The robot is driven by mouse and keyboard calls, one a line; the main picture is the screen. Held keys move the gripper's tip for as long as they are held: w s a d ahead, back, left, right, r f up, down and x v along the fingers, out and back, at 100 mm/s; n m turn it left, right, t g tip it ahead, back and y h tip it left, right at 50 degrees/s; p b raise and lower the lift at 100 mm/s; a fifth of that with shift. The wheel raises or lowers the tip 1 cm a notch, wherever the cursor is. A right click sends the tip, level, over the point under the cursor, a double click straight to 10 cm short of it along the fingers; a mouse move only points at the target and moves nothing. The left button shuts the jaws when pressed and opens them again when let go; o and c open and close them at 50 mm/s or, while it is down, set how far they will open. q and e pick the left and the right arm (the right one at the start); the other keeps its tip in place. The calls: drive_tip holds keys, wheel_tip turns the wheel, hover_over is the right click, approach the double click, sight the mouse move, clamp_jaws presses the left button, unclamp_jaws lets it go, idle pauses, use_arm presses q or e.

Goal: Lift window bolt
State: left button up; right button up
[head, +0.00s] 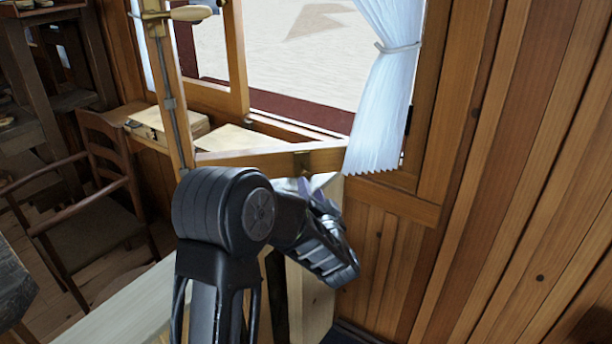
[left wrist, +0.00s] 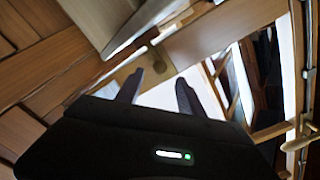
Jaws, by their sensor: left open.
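A wooden window sash (head: 265,160) stands swung open. A thin metal rod (head: 180,122) with a brass handle (head: 190,13) runs down its upright. A small brownish fitting (head: 301,161) sits on the sash's bottom rail; I cannot tell which is the window bolt. My left gripper (left wrist: 158,90) is open and empty in the left wrist view, its two fingers apart below the wooden rail (left wrist: 215,32). In the head view my own wrist partly hides it, just under the bottom rail. The handle also shows at the right in the left wrist view (left wrist: 300,143).
A white curtain (head: 383,80) hangs tied to the right of the sash. A plank wall (head: 520,170) closes off the right side. A wooden chair (head: 95,205) and a box (head: 165,122) are on the left. A pale board (head: 125,310) lies low, left of my arm.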

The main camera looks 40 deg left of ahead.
sight(306, 175)
use_arm(q)
drive_tip(key=p+x, duration=0.1)
drive_tip(key=x, duration=0.7)
drive_tip(key=shift+f, duration=0.1)
drive_tip(key=shift+d, duration=0.1)
drive_tip(key=shift+c, duration=0.6)
clamp_jaws()
idle(0.6)
